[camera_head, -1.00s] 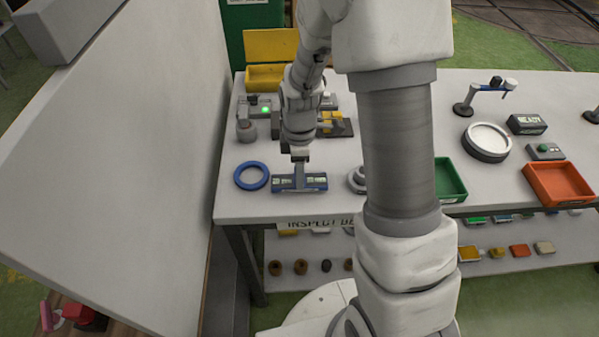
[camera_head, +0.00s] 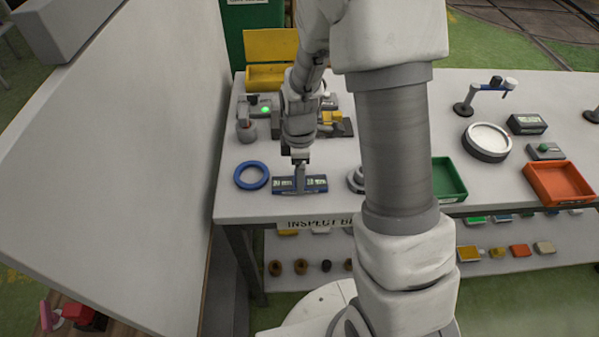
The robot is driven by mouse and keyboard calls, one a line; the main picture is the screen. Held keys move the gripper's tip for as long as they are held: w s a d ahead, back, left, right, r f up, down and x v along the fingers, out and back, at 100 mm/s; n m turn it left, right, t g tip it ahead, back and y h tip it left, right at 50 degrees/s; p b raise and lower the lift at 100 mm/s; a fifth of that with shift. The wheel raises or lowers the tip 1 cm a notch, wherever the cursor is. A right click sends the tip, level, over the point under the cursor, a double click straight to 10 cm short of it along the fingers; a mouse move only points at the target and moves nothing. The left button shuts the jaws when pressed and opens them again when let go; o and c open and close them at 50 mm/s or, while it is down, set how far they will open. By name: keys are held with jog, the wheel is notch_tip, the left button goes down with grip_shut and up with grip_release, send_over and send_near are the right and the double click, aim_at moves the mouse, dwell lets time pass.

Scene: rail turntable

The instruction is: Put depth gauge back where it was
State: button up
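A grey upright piece shaped like an upside-down T, seemingly the depth gauge (camera_head: 300,177), stands at a dark blue block with pale labels (camera_head: 283,185) near the front left of the bench. My gripper (camera_head: 300,160) is right above the grey piece, pointing down, with its fingers at the top of it. The fingers look shut on it, but they are small in the picture. I cannot tell whether the gauge's foot rests on the block or is just above it.
A blue ring (camera_head: 252,164) lies just left of the block. A grey round part (camera_head: 356,179) is close on the right, partly behind my arm. A green tray (camera_head: 450,181) and an orange tray (camera_head: 560,184) are farther right. The bench's front edge is close below the block.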

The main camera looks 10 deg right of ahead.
notch_tip(320, 180, up, 12)
jog(key=f, duration=0.1)
jog(key=s+d+r+m+t, duration=0.1)
jog(key=s+r+m+t, duration=0.4)
jog(key=s+r+m, duration=1)
jog(key=shift+s+d+r+m+t+p, duration=0.15)
jog(key=shift+s+r+m+t+p, duration=0.35)
jog(key=shift+s, duration=0.75)
